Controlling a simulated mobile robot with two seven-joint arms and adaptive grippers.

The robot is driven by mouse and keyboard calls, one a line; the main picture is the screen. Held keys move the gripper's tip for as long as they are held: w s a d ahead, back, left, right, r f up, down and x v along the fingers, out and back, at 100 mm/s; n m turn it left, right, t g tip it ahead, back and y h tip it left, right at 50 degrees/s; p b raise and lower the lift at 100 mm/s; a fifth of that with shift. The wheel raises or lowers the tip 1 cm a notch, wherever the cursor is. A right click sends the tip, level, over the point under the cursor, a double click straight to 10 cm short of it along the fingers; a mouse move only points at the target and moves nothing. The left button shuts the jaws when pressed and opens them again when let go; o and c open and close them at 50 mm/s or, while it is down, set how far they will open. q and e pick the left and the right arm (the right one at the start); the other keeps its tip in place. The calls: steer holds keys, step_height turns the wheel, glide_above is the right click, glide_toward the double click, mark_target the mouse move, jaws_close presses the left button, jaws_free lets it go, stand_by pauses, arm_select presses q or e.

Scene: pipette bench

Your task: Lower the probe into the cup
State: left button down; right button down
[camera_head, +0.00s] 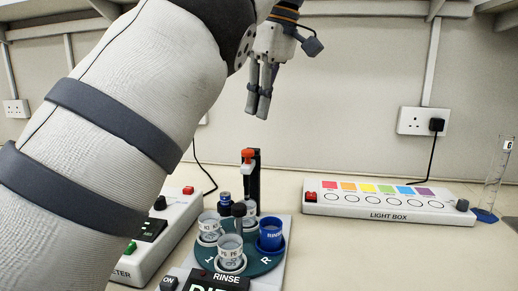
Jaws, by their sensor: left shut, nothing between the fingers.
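My left gripper (259,104) hangs shut and empty in the air near the back wall, above and apart from the probe stand. The stand is a black upright post (256,182) with an orange-red piece (248,154) at its top. A dark probe-like body with a blue cap (225,199) is beside the post, above the cups. White labelled cups (231,248) and a blue RINSE cup (271,236) sit on a round dark-green carousel (244,267). I cannot tell whether the probe tip is inside a cup. My right gripper is out of view.
A meter box (150,236) with buttons stands at the left, partly behind my arm. A white light box (386,203) with coloured squares lies at the right, beside a clear cylinder (494,178). Bare bench lies between the carousel and light box.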

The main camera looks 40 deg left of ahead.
arm_select(q)
steer(key=p, duration=0.1)
glide_above(251, 164)
steer(key=f, duration=0.6)
steer(key=shift+d+f, duration=0.2)
steer(key=shift+f, duration=0.25)
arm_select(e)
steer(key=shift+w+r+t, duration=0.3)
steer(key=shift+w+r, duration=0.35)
arm_select(q)
step_height(251, 164, down, 5)
steer(key=d, duration=0.1)
steer(key=d+r, duration=0.1)
steer(key=d, duration=0.1)
steer(key=shift+w+r, duration=0.1)
steer(key=shift+w, duration=0.1)
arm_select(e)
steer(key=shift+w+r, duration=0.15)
arm_select(q)
steer(key=shift+r, duration=0.1)
